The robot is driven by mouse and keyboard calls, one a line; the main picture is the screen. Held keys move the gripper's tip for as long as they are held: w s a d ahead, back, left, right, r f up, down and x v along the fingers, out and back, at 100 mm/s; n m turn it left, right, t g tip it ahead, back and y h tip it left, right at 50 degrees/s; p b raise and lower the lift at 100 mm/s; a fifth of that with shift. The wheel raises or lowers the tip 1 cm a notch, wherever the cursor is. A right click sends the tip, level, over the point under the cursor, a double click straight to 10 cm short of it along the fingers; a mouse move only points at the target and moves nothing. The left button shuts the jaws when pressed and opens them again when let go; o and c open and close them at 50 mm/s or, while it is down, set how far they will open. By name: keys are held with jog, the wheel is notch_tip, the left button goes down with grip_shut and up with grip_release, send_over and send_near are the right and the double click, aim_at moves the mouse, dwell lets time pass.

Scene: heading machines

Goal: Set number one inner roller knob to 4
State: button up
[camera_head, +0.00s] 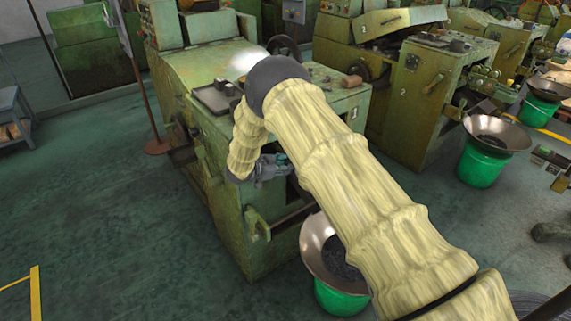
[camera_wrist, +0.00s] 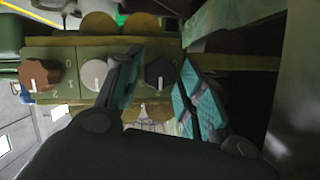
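Machine one (camera_head: 235,215), green and marked 1, stands under my arm in the head view. In the wrist view its green control panel (camera_wrist: 66,56) carries a brown knob (camera_wrist: 38,74), a pale grey knob (camera_wrist: 93,73) and a black knob (camera_wrist: 159,74) in a row. Which one is the inner roller knob cannot be read. White pointer marks on the brown and black knobs face roughly downward; dial numbers are too small to read surely. My gripper (camera_wrist: 162,64) is open, its teal-padded fingers either side of the black knob; contact cannot be told. My gripper also shows beside the machine (camera_head: 272,168).
A bowl of dark parts on a green bucket (camera_head: 340,298) stands below my arm. Machine two (camera_head: 418,105) and another bowl on a green bucket (camera_head: 481,165) are to the right. A metal beam (camera_wrist: 235,62) lies close right of the fingers.

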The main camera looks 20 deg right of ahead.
jog(key=shift+w+d, duration=0.1)
jog(key=shift+d, duration=0.05)
jog(key=c, duration=0.7)
jog(key=shift+c, duration=0.2)
jog(key=shift+f+b, duration=0.15)
jog(key=shift+b, duration=0.25)
jog(key=m+t+b, duration=0.2)
jog(key=m+b, duration=0.2)
jog(key=b, duration=0.2)
jog(key=m+t+h+b, duration=0.1)
jog(key=m+t+b, duration=0.1)
jog(key=m+b, duration=0.2)
jog(key=m+t+b, duration=0.2)
jog(key=m+b, duration=0.2)
jog(key=b, duration=0.4)
jog(key=shift+s+f+m, duration=0.3)
jog(key=shift+f+m, duration=0.1)
jog(key=shift+r+h+b, duration=0.1)
jog(key=shift+h+b, duration=0.2)
jog(key=shift+b, duration=0.05)
